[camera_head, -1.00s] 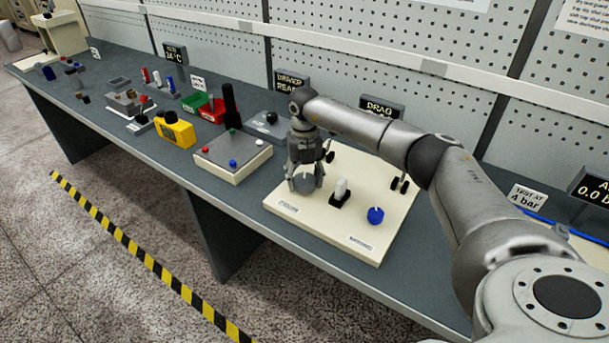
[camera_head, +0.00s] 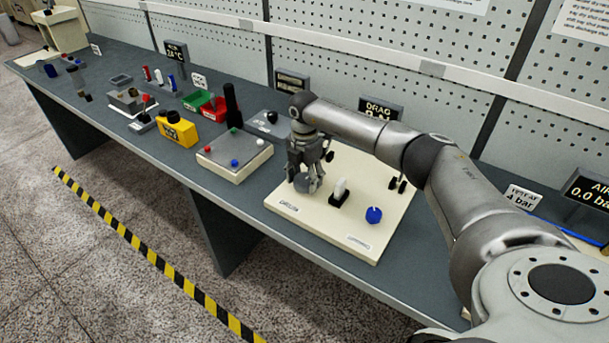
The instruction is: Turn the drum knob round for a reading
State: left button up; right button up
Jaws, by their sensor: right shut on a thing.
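A cream board (camera_head: 328,229) lies on the bench in front of me. My right gripper (camera_head: 305,184) points down over its left part and is shut on a grey round knob (camera_head: 304,184), which I take to be the drum knob. The fingers hide much of the knob. A white upright lever on a black base (camera_head: 339,193) stands to its right, apart from the gripper. A blue knob (camera_head: 374,215) sits farther right on the same board. A small display marked DRAG (camera_head: 380,108) stands behind; its value is hard to read. My left gripper is out of view.
A smaller board with coloured buttons (camera_head: 235,158) lies to the left, with a yellow box (camera_head: 177,130) and red and green bins (camera_head: 207,104) beyond. My right arm spans the back right of the board. Black posts (camera_head: 398,183) stand under it.

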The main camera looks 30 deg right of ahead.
aim_at(304, 179)
jog(key=shift+m, duration=0.6)
jog(key=o, duration=1)
notch_tip(304, 179, up, 12)
dwell(0.5)
